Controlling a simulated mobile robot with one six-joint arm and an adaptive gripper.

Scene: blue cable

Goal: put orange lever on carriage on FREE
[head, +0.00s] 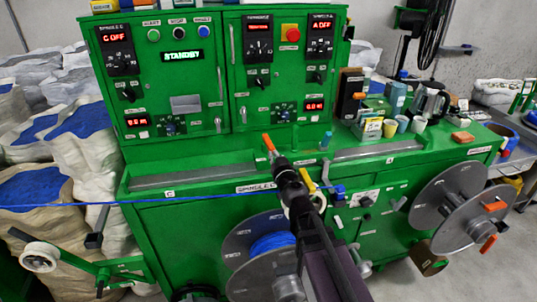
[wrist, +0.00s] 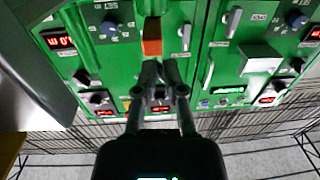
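The orange lever (head: 268,142) stands up from the ledge of the green machine, left of centre, tilted a little. In the wrist view it is an orange block (wrist: 152,35) just beyond my fingertips. My gripper (head: 279,163) is close to the lever, on its near right side, with the arm reaching up from below. In the wrist view my fingers (wrist: 160,66) lean together with a narrow gap between their tips. Nothing shows held between them. Whether a fingertip touches the lever is unclear. The carriage under the lever and any FREE label are not readable.
The control panel (head: 222,75) with knobs and displays rises behind the lever. A blue cable (head: 150,202) runs across the front to a small blue part (head: 338,189). Reels (head: 455,205) hang at the front right. Cups and boxes (head: 390,110) crowd the right end of the ledge.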

